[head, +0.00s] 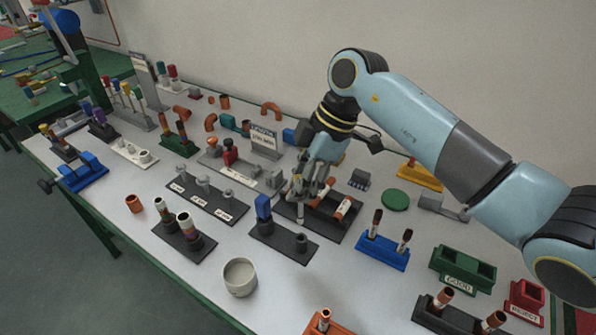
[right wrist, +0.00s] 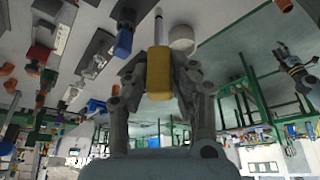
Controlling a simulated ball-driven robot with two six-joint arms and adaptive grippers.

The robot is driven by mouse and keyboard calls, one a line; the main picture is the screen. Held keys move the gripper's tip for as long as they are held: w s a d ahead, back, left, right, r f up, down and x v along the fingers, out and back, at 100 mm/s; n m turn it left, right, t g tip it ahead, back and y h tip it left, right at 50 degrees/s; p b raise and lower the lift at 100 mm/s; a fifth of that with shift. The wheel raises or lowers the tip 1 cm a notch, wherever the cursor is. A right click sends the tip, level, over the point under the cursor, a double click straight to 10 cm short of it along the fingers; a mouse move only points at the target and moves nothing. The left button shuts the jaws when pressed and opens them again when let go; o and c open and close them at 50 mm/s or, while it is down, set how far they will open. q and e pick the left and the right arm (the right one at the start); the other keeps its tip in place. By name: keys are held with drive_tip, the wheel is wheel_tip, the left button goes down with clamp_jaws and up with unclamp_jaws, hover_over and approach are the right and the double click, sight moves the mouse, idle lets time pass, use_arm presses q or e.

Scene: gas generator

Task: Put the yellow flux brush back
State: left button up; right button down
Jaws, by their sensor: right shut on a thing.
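The yellow flux brush (right wrist: 159,74) is between the fingers of my right gripper (right wrist: 161,95) in the right wrist view. Its thin shaft and pale tip stick out past the fingers. In the head view my right gripper (head: 307,195) is over the middle of the bench, above a dark tray (head: 312,226) with copper pieces. The fingers are shut on the brush there, and I cannot make the brush out clearly in that view. A rack with several upright coloured handles (head: 130,97) stands at the far left of the bench.
A dark stand with a blue block (head: 263,207), a grey cup (head: 240,277) and a blue holder with copper tubes (head: 382,252) are near the gripper. A green disc (head: 395,200) lies to its right. Low stands crowd the bench; small bare patches lie between them.

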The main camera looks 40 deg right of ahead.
sight(301, 216)
drive_tip(key=shift+d, duration=0.15)
drive_tip(key=shift+r+p, duration=0.1)
drive_tip(key=shift+p, duration=0.2)
drive_tip(key=shift+f+b, duration=1.1)
drive_tip(key=shift+f, duration=1.25)
use_arm(q)
drive_tip(key=shift+s+d+f, duration=0.15)
drive_tip(key=shift+s+f, duration=0.1)
drive_tip(key=shift+f, duration=0.2)
drive_tip(key=shift+s+d+f, duration=0.1)
drive_tip(key=shift+s+f, duration=0.1)
drive_tip(key=shift+f, duration=0.2)
drive_tip(key=shift+w+a+r+p, duration=0.1)
drive_tip(key=shift+r+p, duration=0.65)
drive_tip(key=shift+f, duration=0.2)
use_arm(e)
drive_tip(key=shift+f, duration=0.25)
